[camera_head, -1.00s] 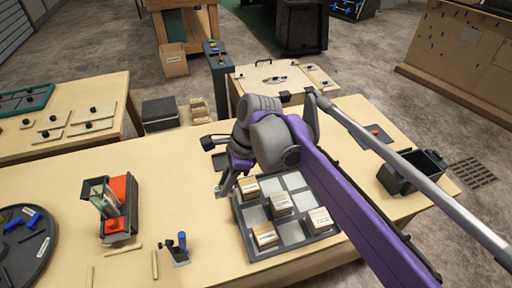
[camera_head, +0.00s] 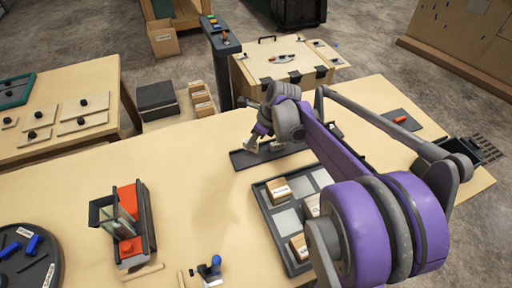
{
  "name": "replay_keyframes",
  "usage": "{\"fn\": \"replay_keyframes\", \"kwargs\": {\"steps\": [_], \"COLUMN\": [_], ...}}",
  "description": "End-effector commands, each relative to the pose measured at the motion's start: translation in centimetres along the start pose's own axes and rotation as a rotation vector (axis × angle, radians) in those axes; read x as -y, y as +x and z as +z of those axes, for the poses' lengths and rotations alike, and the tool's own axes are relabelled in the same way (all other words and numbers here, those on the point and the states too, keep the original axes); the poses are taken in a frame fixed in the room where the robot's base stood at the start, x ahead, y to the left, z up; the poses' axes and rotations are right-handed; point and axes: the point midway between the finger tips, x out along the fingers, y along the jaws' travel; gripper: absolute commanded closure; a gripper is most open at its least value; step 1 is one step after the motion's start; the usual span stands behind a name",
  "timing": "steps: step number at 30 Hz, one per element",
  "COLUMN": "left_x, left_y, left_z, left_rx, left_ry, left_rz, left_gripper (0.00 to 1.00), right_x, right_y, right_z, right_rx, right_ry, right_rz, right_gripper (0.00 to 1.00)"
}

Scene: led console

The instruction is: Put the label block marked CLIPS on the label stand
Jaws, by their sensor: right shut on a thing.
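My right gripper (camera_head: 262,144) is over a flat dark strip (camera_head: 240,163) on the table, probably the label stand, just behind the dark grid tray. It is shut on a block, which the fingers and wrist mostly hide, so I cannot read its mark. I cannot tell whether the block touches the strip. In the grid tray (camera_head: 266,207) wooden blocks with white labels stand in some cells: one at the back left (camera_head: 279,190), one at the front (camera_head: 300,247), and one partly hidden by my arm (camera_head: 312,205). Their print is too small to read. My left gripper is not in view.
A red and grey device (camera_head: 128,225) stands at the left of the table. A dark round tray (camera_head: 35,258) with blue items is at the front left. A small blue-topped clamp (camera_head: 212,270) is at the front. The table between them and the strip is clear.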

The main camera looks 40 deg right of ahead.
Motion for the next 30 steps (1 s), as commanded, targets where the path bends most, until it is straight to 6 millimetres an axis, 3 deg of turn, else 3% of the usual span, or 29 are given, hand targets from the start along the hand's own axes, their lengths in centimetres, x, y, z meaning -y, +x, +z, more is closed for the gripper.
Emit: {"fn": "replay_keyframes", "kwargs": {"steps": [9,22,23,24,27,30], "left_x": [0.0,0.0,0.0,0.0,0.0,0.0], "left_y": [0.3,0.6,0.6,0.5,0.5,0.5], "left_z": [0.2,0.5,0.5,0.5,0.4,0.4], "left_rx": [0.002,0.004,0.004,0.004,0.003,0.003], "left_ry": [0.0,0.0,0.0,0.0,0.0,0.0], "left_rz": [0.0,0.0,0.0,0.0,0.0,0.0], "left_gripper": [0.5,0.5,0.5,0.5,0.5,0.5], "right_x": [0.0,0.0,0.0,0.0,0.0,0.0], "right_y": [3.7,4.4,4.4,4.3,4.3,4.3], "right_z": [-1.5,-1.8,-1.8,-1.8,-1.8,-1.8], "right_rx": [0.0,0.0,0.0,0.0,0.0,0.0], "right_ry": [-0.001,-0.001,-0.001,-0.001,-0.001,-0.001], "right_rz": [0.0,0.0,0.0,0.0,0.0,0.0], "right_gripper": [1.0,1.0,0.75,0.68,0.5,0.49]}}
